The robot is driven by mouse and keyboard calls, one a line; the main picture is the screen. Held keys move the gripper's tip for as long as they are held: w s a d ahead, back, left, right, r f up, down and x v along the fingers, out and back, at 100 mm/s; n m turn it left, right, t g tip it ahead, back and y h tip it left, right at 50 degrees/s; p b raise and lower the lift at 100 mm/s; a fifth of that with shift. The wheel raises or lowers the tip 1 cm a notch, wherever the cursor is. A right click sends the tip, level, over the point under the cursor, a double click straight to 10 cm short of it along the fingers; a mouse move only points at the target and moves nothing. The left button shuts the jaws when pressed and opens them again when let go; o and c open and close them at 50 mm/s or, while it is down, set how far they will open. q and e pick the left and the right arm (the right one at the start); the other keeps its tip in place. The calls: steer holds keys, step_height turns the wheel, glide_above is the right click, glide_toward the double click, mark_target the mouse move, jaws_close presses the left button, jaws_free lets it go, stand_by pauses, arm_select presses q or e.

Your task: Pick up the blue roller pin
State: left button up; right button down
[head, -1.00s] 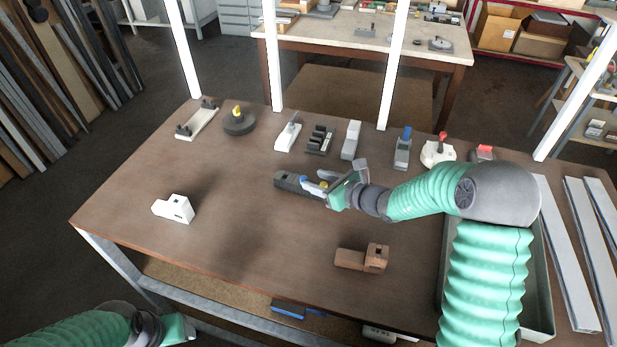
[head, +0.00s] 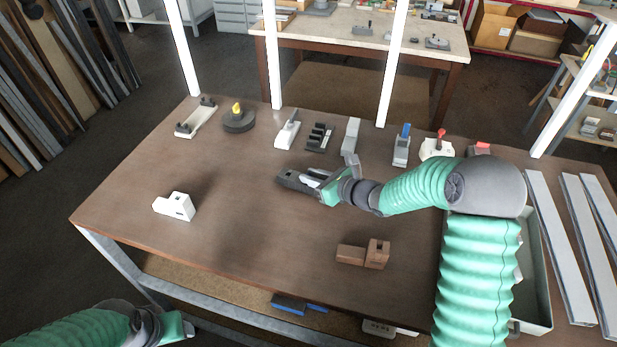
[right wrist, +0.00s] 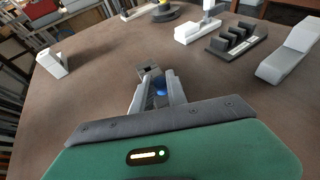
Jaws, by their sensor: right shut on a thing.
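The blue roller pin (right wrist: 160,88) shows as a small blue patch between the fingers of my right gripper (right wrist: 158,92) in the right wrist view. The right gripper is shut on it. In the head view my right gripper (head: 310,182) is low over the middle of the table, at a dark grey block (head: 288,177), and hides the pin. The end of that block (right wrist: 150,72) shows just beyond the fingertips in the right wrist view. My left gripper (head: 188,328) is at the bottom left, off the table's front edge; its fingers are not clear.
A white block (head: 176,206) stands left on the table (head: 240,230), a brown block (head: 350,254) at front right. A row of fixtures lines the back, including a grey holder (head: 318,138) and a blue-topped block (head: 401,150). Light profiles (head: 560,250) lie at right.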

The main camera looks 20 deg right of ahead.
steer(key=shift+a+r, duration=0.2)
steer(key=shift+a, duration=0.1)
steer(key=r, duration=0.1)
steer(key=r+b, duration=0.1)
steer(key=shift+s+a+r, duration=0.1)
steer(key=shift+s+r, duration=0.15)
steer(key=shift+r, duration=0.15)
steer(key=s+b, duration=0.1)
steer(key=s, duration=0.1)
steer(key=s+a+b, duration=0.1)
steer(key=s, duration=0.3)
steer(key=shift+s+a+r+b, duration=0.15)
steer(key=shift+a+b, duration=0.25)
steer(key=s+a+r+b, duration=0.1)
steer(key=s+a, duration=0.2)
steer(key=s, duration=0.5)
steer(key=shift+s+a+r, duration=0.15)
steer(key=shift+s+r, duration=0.05)
steer(key=shift+d, duration=0.2)
